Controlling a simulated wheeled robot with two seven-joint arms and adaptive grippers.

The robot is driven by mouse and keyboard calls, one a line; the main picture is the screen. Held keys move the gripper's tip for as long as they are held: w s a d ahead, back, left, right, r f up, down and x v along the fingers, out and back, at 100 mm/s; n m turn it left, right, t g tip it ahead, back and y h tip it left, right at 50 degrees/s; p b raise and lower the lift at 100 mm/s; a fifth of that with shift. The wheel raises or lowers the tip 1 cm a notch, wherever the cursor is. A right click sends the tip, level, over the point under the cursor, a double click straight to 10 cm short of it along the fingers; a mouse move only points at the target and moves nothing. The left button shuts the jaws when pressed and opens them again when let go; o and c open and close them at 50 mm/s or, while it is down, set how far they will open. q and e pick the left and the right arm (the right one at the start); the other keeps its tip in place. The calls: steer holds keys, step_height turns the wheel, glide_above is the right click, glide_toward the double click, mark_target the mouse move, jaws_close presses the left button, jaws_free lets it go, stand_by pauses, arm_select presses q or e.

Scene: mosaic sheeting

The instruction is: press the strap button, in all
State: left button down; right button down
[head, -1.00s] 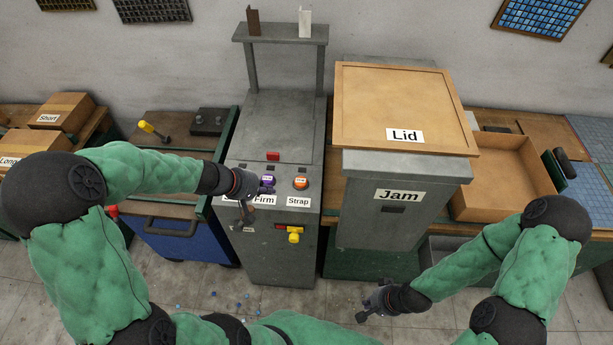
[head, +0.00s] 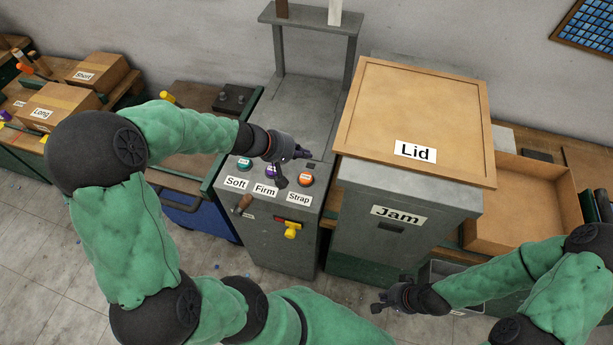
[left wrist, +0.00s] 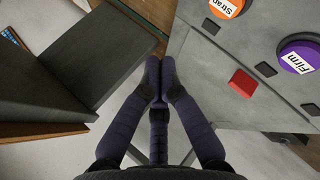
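The orange strap button (head: 305,179) is on the sloped top of the grey press, above its "Strap" label (head: 299,196). It is partly cut off at the top of the left wrist view (left wrist: 228,6). My left gripper (head: 297,166) hovers over the panel, close to the strap button on its left and far side, with no visible contact. In the left wrist view its fingers (left wrist: 158,72) are drawn together with nothing between them. My right gripper (head: 379,303) hangs low in front of the Jam cabinet; its fingers are too small to judge.
The purple Firm button (head: 271,171) and teal Soft button (head: 243,164) sit left of the strap button. A red block (left wrist: 243,82) shows near them. A yellow knob (head: 292,230) is on the press front. The Jam cabinet (head: 400,225) with its Lid (head: 415,105) stands close on the right.

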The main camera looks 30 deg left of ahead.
arm_select(q)
steer(key=b, duration=0.5)
glide_above(303, 178)
step_height(303, 178, down, 7)
steer(key=shift+w+r, duration=0.1)
steer(key=shift+f+b, duration=0.8)
steer(key=shift+b, duration=0.2)
stand_by(0.3)
steer(key=shift+f+b, duration=0.4)
steer(key=shift+b, duration=0.25)
steer(key=shift+f+b, duration=0.5)
steer(key=shift+b, duration=0.05)
stand_by(0.8)
steer(key=shift+r, duration=0.1)
steer(key=shift+r+p, duration=0.6)
steer(key=shift+r, duration=0.25)
